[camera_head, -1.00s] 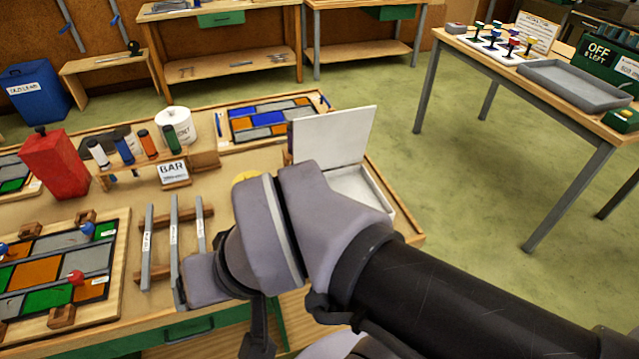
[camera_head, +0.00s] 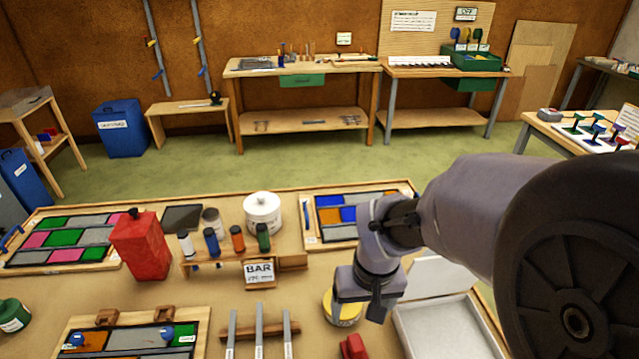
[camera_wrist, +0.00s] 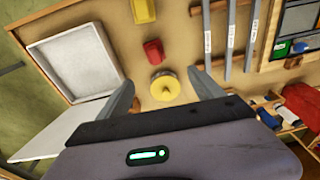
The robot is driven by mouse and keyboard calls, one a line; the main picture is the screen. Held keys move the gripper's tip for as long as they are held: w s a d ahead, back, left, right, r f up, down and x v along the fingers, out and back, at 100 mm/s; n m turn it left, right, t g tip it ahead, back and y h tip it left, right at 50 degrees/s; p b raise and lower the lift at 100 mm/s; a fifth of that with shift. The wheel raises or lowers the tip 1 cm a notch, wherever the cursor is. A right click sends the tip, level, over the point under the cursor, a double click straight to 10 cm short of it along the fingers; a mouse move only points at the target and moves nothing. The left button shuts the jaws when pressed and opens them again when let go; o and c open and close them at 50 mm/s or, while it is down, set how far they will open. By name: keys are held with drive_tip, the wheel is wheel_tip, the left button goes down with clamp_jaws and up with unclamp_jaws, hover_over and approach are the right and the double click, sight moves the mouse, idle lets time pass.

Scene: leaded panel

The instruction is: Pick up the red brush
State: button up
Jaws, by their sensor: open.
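A small red object (camera_head: 353,346) lies on the bench at the bottom of the head view; it also shows in the wrist view (camera_wrist: 153,50). It may be the red brush, but I cannot make out bristles. My gripper (camera_wrist: 162,90) is open and empty, pointing down over the bench. A round yellow-topped tin (camera_wrist: 164,86) lies below and between the fingertips in the wrist view. In the head view the wrist partly hides the yellow tin (camera_head: 342,312), and the fingertips are hard to make out.
A white open-lidded box (camera_head: 440,335) stands right of the red object. Grey bars (camera_head: 259,330) on a wooden rest lie to its left. A bottle rack (camera_head: 222,258), a red can (camera_head: 140,245) and a white pot (camera_head: 262,213) stand behind. Open floor separates the bench from the back tables.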

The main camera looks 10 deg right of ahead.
drive_tip(key=n+g+p, duration=0.1)
approach(356, 345)
wheel_tip(356, 345, down, 8)
drive_tip(key=b, duration=0.3)
drive_tip(key=shift+w+a+r, duration=0.1)
drive_tip(key=shift+a+r, duration=0.05)
drive_tip(key=f, duration=0.2)
drive_tip(key=f+b, duration=0.1)
drive_tip(key=f, duration=0.1)
drive_tip(key=f+b, duration=0.1)
drive_tip(key=f, duration=0.1)
drive_tip(key=shift+w, duration=0.3)
drive_tip(key=shift+r, duration=0.15)
drive_tip(key=c, duration=1.6)
